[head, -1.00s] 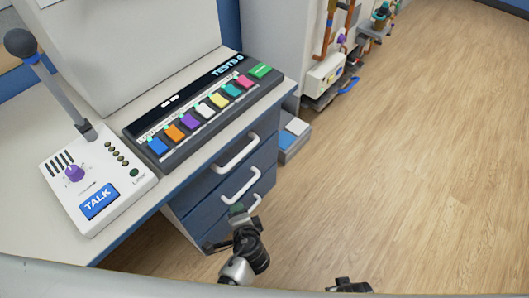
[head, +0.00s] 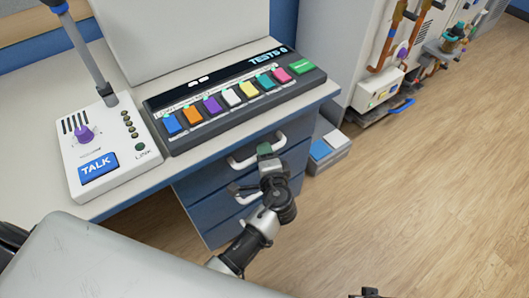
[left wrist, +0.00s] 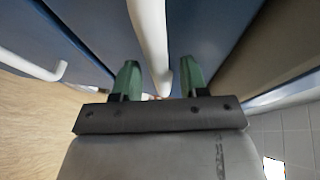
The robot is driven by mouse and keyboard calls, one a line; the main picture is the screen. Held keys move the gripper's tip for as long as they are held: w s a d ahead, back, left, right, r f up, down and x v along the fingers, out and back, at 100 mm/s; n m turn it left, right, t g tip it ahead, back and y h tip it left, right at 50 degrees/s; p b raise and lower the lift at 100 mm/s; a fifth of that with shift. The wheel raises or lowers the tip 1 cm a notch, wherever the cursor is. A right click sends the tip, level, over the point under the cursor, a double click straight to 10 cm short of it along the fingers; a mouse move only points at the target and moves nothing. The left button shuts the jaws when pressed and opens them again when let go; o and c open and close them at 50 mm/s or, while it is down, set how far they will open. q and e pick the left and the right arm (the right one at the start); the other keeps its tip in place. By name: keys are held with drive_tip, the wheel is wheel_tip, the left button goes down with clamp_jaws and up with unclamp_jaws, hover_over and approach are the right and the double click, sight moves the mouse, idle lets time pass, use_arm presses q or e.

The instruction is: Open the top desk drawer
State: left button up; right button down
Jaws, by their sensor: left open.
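The top desk drawer (head: 222,168) is blue with a white bar handle (head: 244,162) and looks shut under the desk top. My left gripper (head: 252,168) is in front of the drawer stack, at the top handle, partly covering it and the handles below. In the left wrist view, the open green fingers (left wrist: 158,78) stand on either side of a white handle bar (left wrist: 148,35), with gaps visible; contact is not clear. A dark part of my right gripper (head: 370,293) just shows at the bottom edge.
The desk (head: 130,199) carries a button panel (head: 235,105) and a TALK console (head: 108,150) with a microphone arm. A blue-and-white box (head: 328,150) stands on the floor right of the drawers. Wall equipment (head: 385,85) is further back. The floor at right is clear.

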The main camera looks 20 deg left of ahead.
use_arm(q)
drive_tip(key=shift+w+a+f, duration=0.1)
drive_tip(key=shift+w+a, duration=0.2)
drive_tip(key=shift+w, duration=0.25)
clamp_jaws()
